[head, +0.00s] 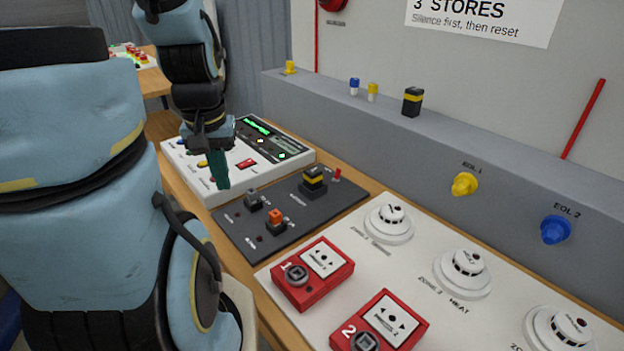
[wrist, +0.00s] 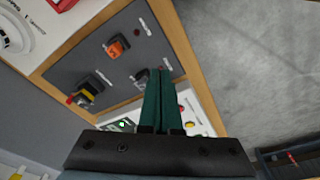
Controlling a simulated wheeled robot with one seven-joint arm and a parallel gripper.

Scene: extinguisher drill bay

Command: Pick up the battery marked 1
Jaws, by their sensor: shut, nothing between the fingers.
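A black block with a yellow band, battery-like, (head: 313,181) sits on the dark grey panel (head: 265,243) on the bench; it also shows in the wrist view (wrist: 88,92). A similar black block with a yellow band (head: 412,101) stands on the grey ledge behind. I cannot read a number on either.
The panel also holds an orange-topped part (head: 275,220) and a dark grey part (head: 253,201). The white control unit (head: 238,158) stands behind. Red call points (head: 312,274) and white detectors (head: 389,222) fill the board to the right. Small blue and yellow parts (head: 372,92) stand on the ledge.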

